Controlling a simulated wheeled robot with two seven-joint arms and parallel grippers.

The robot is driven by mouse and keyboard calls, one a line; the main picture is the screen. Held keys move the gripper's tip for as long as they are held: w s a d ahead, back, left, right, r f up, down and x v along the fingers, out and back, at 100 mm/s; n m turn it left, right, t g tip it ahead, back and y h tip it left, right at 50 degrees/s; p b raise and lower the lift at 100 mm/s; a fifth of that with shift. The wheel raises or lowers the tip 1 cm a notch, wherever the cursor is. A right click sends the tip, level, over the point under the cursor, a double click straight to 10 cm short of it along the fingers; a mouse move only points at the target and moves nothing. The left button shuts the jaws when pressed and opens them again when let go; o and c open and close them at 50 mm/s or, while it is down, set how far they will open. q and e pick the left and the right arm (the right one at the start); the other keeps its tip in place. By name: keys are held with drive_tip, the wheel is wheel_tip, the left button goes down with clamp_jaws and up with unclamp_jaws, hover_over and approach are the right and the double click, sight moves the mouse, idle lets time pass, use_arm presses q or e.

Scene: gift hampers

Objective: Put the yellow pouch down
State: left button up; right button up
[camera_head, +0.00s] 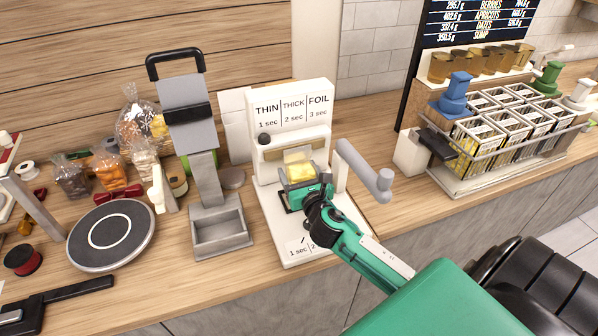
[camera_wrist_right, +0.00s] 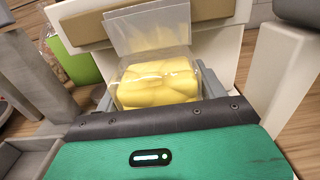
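The yellow pouch (camera_head: 299,163) is a clear bag with yellow contents and a flat, empty clear top. It stands upright at the front of the white sealing machine (camera_head: 267,187), below its bar. My right gripper (camera_head: 303,186) is at the pouch's lower part. In the right wrist view the pouch (camera_wrist_right: 158,82) sits between the grey fingers (camera_wrist_right: 158,90), which are closed against its sides. The pouch's bottom is hidden by the gripper, so I cannot tell whether it touches the machine's base. My left gripper is not in view.
A grey lever (camera_head: 365,171) sticks out right of the sealer. A grey stand with a tray (camera_head: 220,232) is on its left, then a round scale (camera_head: 111,234) and filled bags (camera_head: 140,125).

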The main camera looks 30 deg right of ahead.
drive_tip(key=shift+o, duration=1.3)
drive_tip(key=shift+s+r, duration=0.1)
drive_tip(key=shift+r, duration=0.1)
drive_tip(key=b+v, duration=0.2)
drive_tip(key=v, duration=0.8)
drive_tip(key=shift+s, duration=0.25)
drive_tip(key=shift+s+a, duration=0.2)
drive_tip(key=shift+s, duration=0.5)
